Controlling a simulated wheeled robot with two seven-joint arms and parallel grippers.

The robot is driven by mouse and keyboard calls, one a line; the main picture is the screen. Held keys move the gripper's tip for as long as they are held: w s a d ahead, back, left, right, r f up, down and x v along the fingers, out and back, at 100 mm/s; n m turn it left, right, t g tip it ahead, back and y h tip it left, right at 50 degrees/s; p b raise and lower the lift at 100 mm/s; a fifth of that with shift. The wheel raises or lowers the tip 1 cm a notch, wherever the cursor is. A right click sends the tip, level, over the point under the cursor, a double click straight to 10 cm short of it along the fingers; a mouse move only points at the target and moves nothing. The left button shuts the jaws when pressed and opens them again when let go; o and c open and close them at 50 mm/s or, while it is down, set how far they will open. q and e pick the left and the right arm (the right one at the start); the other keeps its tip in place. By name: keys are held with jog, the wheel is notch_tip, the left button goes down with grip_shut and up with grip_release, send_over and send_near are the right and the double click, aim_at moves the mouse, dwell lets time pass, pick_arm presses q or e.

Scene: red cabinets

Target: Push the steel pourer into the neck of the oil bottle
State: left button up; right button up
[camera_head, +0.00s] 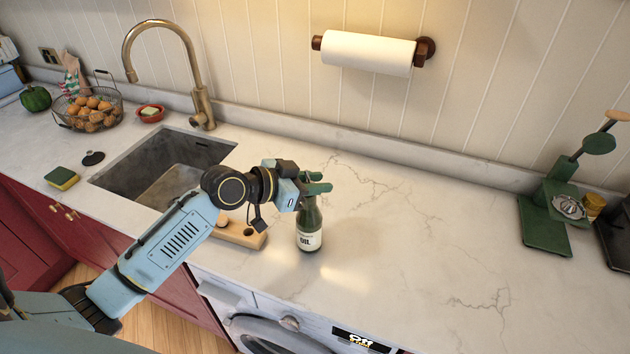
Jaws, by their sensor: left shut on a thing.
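The green glass oil bottle (309,238), with a white "OIL" label, stands upright on the marble worktop right of the sink. My left gripper (318,183) reaches in from the left and is at the top of the bottle, its green fingers closed over the neck. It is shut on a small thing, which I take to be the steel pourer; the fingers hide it. I cannot tell whether the pourer touches the neck or is inside it. My right gripper is not in view.
A wooden block (240,234) with holes is left of the bottle, partly behind my arm. The sink (150,150) and tall tap (200,95) are further left. A green stand (545,225) is at far right. The worktop right of the bottle is clear.

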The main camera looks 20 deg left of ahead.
pick_arm(q)
jog(key=shift+f, duration=0.2)
jog(key=o, duration=1)
jog(key=shift+s, duration=0.1)
jog(key=shift+b+v, duration=1.05)
jog(key=shift+v, duration=5.6)
